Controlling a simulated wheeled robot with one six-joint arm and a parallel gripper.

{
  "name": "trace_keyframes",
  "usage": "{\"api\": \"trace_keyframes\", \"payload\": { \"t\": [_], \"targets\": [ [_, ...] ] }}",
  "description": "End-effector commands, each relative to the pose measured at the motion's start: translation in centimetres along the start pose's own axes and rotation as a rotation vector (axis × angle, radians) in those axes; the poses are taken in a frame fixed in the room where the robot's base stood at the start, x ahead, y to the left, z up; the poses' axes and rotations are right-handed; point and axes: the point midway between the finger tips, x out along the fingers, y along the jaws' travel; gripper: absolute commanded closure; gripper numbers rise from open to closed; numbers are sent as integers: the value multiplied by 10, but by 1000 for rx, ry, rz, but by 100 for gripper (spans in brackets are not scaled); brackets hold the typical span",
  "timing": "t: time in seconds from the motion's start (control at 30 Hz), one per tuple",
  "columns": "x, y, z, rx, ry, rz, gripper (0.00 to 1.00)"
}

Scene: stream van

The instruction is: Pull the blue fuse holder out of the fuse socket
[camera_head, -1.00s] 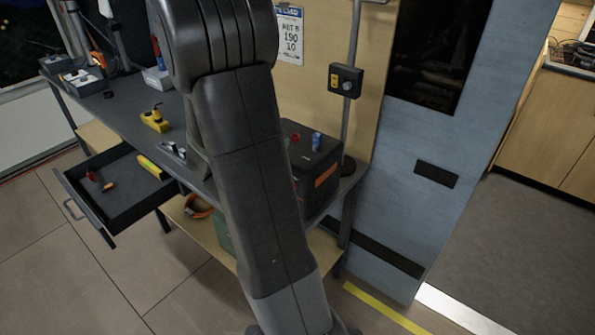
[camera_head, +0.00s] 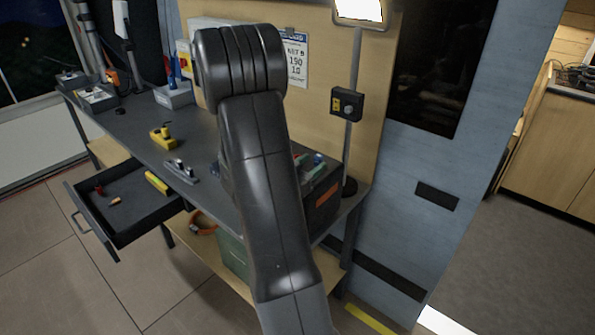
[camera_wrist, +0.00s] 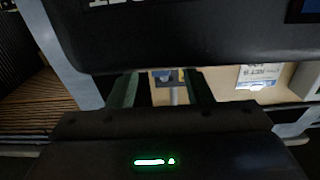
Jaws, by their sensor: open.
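I cannot make out for certain which thing is the blue fuse holder or the fuse socket. A small blue upright piece (camera_head: 174,68) stands at a grey box (camera_head: 173,96) at the back of the bench. A blue-green piece (camera_head: 318,159) shows on or in the dark box (camera_head: 324,195) at the bench's right end, partly behind my arm. My gripper (camera_wrist: 160,80) is open, its two fingers apart in the wrist view with nothing held between them. In the head view my arm hides it.
The dark bench (camera_head: 135,128) carries a yellow device (camera_head: 162,136) and a grey block (camera_head: 181,171). An open drawer (camera_head: 125,205) juts out at its front left. A post with a switch box (camera_head: 346,104) and a blue-grey wall panel (camera_head: 400,190) stand at the right.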

Motion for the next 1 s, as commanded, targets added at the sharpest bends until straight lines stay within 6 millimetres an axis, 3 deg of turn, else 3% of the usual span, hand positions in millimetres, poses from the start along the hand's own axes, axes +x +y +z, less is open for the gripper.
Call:
{"api": "trace_keyframes", "payload": {
  "t": [0.23, 0.63, 0.87, 0.9, 0.93, 1.0],
  "targets": [
    [32, 0, -1, 1, -1, 0, 55],
    [38, 0, 0, 0, -1, -1, 55],
    [38, 0, 0, 0, -1, -1, 100],
    [38, 0, 0, 0, -1, -1, 100],
    [38, 0, 0, 0, -1, -1, 85],
    [38, 0, 0, 0, 0, -1, 98]
  ]
}}
